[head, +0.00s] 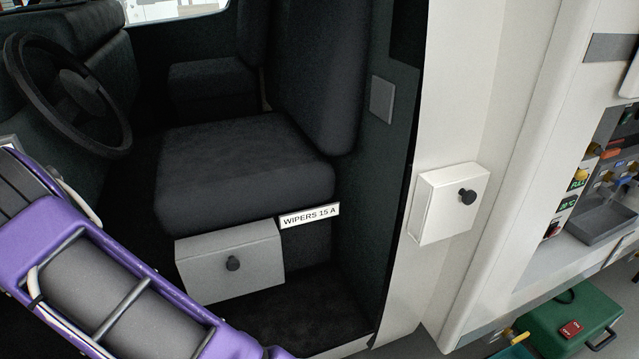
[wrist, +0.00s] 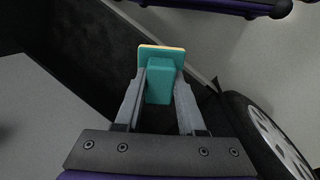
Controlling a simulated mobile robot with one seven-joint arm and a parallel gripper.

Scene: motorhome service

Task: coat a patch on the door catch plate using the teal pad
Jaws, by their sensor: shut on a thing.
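In the wrist view my gripper (wrist: 158,88) is shut on the teal pad (wrist: 160,80), a teal block with a wider flat head and a thin yellow-orange layer along its far edge. The pad is clear of any surface as far as I can tell. A grey square plate (head: 381,99) is on the dark door-side panel beside the seat in the head view; it looks like the door catch plate, and no coating patch is discernible on it. It is not recognisable in the wrist view. My gripper and the pad are out of the head view.
The dark seat (head: 245,165) and steering wheel (head: 68,95) fill the cab. A white knobbed box (head: 448,203) juts from the pillar. A wheel (wrist: 268,135) is close right of my gripper.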

